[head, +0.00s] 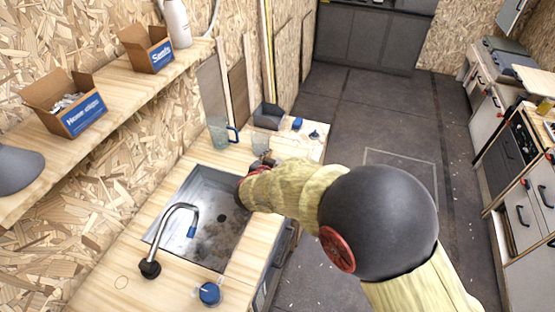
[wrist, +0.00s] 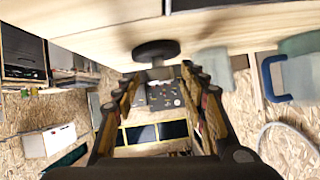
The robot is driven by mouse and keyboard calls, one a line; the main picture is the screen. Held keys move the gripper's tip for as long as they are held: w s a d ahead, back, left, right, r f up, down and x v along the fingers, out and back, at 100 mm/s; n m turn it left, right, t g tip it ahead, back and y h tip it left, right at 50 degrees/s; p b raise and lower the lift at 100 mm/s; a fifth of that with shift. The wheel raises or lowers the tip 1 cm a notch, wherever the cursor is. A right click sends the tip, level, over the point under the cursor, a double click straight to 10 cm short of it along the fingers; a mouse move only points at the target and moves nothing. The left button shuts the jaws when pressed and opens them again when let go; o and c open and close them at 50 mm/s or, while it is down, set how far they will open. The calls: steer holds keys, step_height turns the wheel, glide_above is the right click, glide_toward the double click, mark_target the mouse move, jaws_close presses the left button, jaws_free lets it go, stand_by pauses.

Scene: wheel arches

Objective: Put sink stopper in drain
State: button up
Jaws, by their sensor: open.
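The sink (head: 200,215) is a metal basin in the wooden counter, with a dark round drain (head: 222,217) in its floor. In the wrist view, which looks upside down, a dark disc with a short stem, seemingly the sink stopper (wrist: 155,50), is on the counter ahead of the fingers. I cannot tell for certain which thing in the head view matches it. My gripper (wrist: 160,85) is open, its fingers apart with nothing clearly between them. In the head view my arm covers most of the gripper, near the sink's far right corner.
A clear pitcher with a blue handle (head: 220,132) stands beyond the sink. A grey box (head: 268,116) and small blue things (head: 314,134) are at the counter's far end. The faucet (head: 180,225) arches over the basin. A blue-topped item (head: 210,294) sits at the near edge.

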steer(key=p+v, duration=0.1)
steer(key=v, duration=1.1)
steer(key=s+d+r+g+h, duration=0.1)
steer(key=s+d+r+g, duration=0.25)
steer(key=d, duration=0.65)
steer(key=s+d+r+g+h, duration=0.15)
steer(key=s+d+r, duration=0.35)
steer(key=d, duration=0.5)
steer(key=s+d+r+n+y, duration=0.1)
steer(key=s+r+n+y, duration=0.1)
steer(key=s, duration=0.6)
steer(key=s+d+r+n+g+y, duration=0.1)
steer(key=s+r+n+y, duration=0.1)
steer(key=s, duration=0.6)
steer(key=shift+g+y, duration=0.3)
steer(key=shift+y, duration=0.45)
steer(key=shift+o, duration=0.4)
steer(key=shift+s+a+r+n, duration=0.2)
steer(key=shift+s+n, duration=0.05)
steer(key=shift+n, duration=0.05)
steer(key=shift+o, duration=1.2)
steer(key=shift+s+a, duration=0.1)
steer(key=shift+c, duration=0.6)
